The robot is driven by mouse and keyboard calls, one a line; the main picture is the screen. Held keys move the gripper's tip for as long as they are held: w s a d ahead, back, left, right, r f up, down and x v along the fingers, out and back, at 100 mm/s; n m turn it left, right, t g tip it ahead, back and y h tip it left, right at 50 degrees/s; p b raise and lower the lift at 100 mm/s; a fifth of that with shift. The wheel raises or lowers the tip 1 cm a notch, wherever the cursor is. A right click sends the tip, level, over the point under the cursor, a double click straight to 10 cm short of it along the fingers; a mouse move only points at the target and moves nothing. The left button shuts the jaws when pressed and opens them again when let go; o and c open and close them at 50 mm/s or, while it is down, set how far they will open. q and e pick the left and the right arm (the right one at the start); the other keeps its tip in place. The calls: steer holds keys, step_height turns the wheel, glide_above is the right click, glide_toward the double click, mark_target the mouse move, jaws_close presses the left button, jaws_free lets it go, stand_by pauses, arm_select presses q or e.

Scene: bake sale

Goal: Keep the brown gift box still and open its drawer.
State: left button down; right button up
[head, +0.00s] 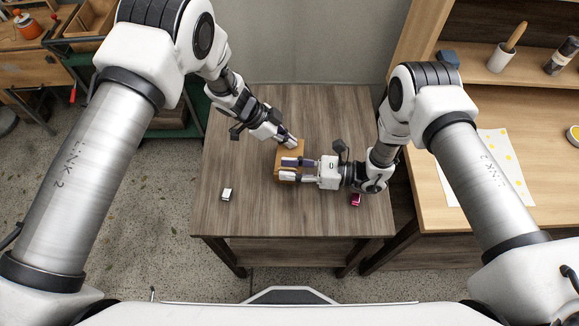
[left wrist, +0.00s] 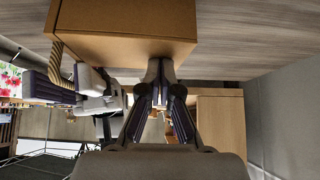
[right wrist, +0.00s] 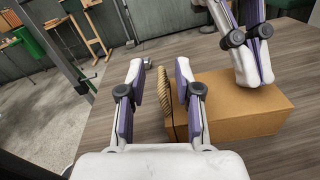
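The brown gift box (head: 284,154) sits on the wooden table, partly covered by my grippers. It also shows in the right wrist view (right wrist: 240,110) and the left wrist view (left wrist: 130,25). A ribbed tan piece (right wrist: 155,82) stands at its left end in the right wrist view. My left gripper (head: 294,143) is shut, its fingertips together at the box's top; whether they press on it is unclear. My right gripper (head: 282,169) is open, coming from the right. Its fingers are spread around the ribbed piece, which lies closer to the right-hand finger (right wrist: 185,95).
A small white item (head: 227,194) lies on the table (head: 240,220) to the left, and a small pink one (head: 356,200) to the right. A wooden desk with shelves (head: 470,200) adjoins at the right. The table's front area is clear.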

arm_select(q)
steer(key=shift+s+f, duration=0.2)
steer(key=shift+f, duration=0.05)
arm_select(e)
steer(key=shift+a, duration=0.15)
steer(key=shift+c, duration=0.4)
jaws_close()
steer(key=shift+s, duration=0.1)
steer(key=s, duration=0.7)
steer(key=shift+s+a, duration=0.25)
steer(key=shift+a, duration=0.1)
steer(key=shift+o, duration=0.4)
jaws_free()
